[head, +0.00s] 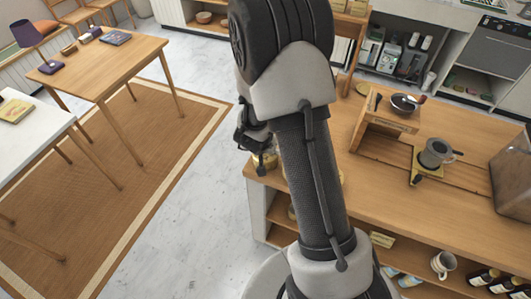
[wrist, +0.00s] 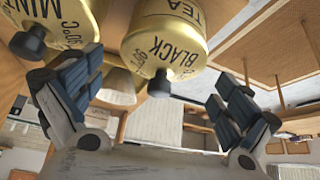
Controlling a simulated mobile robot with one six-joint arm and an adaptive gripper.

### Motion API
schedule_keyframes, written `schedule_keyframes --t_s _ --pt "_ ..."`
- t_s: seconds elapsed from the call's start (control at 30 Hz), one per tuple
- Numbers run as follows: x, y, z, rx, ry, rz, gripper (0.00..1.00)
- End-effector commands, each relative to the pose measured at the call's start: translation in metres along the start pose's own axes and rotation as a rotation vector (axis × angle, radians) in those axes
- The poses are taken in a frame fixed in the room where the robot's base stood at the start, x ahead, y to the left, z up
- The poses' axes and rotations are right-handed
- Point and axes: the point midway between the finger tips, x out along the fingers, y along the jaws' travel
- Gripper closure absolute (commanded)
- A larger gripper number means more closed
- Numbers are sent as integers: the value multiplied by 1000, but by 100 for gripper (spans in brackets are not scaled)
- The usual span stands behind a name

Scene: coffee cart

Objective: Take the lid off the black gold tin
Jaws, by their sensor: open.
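The gold tin marked BLACK TEA (wrist: 165,35) shows at the top of the wrist view, which looks upside down. Its dark round knob (wrist: 160,85) points down in the picture, and the lid appears to be on. My gripper (wrist: 153,76) is open, with its blue-grey fingers spread to the left and right of the knob in the picture. I see no contact, and the depth between them is hard to judge.
A gold tin marked MINT (wrist: 55,22) with a dark knob stands close beside the black tea tin, near the left finger. Open floor (head: 190,215) lies left.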

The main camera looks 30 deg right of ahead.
Motion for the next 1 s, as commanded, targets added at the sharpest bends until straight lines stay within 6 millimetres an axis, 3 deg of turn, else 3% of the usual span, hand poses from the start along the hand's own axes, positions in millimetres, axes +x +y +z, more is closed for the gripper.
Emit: schedule_keyframes --t_s 0.07,0.7,1.0 --pt "-1 0 0 0 0 0 3" --pt "-1 0 0 0 0 0 46" --pt "-3 0 -1 0 0 0 47"
